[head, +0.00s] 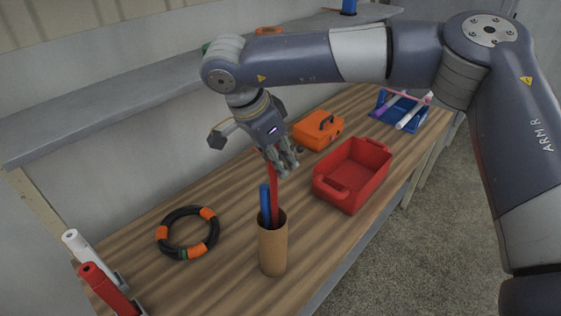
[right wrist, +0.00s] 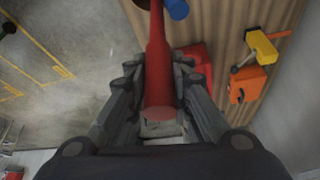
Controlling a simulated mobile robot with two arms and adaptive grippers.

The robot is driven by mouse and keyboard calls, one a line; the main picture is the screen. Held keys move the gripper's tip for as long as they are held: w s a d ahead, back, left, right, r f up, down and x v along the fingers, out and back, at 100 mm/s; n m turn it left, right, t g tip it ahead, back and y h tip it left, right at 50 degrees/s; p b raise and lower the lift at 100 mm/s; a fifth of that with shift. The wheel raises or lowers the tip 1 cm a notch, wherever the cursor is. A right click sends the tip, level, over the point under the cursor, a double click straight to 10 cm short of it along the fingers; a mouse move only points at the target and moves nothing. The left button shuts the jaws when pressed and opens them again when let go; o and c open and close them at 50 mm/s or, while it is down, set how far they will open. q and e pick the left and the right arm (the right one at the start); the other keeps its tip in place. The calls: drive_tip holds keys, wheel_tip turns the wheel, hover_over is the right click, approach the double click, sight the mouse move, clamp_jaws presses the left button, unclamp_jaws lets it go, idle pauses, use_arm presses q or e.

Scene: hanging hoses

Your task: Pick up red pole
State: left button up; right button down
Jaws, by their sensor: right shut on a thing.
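The red pole (head: 274,198) stands in a brown cylindrical holder (head: 273,249) on the wooden workbench, beside a shorter blue pole (head: 265,204). My right gripper (head: 281,165) is above the holder, shut on the upper end of the red pole. In the right wrist view the red pole (right wrist: 158,70) runs between the two fingers (right wrist: 160,100), and the blue pole (right wrist: 177,9) shows at the top edge. The red pole's lower end is hidden inside the holder. My left gripper is not in view.
A red bin (head: 352,174) and an orange case (head: 318,130) sit to the right of the holder. A black and orange hose ring (head: 187,233) lies to the left. White and red rolls stand at the front left. A grey shelf (head: 110,110) runs behind.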

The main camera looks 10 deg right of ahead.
wheel_tip(320, 180, up, 13)
drive_tip(key=p, duration=0.7)
drive_tip(key=shift+f, duration=0.3)
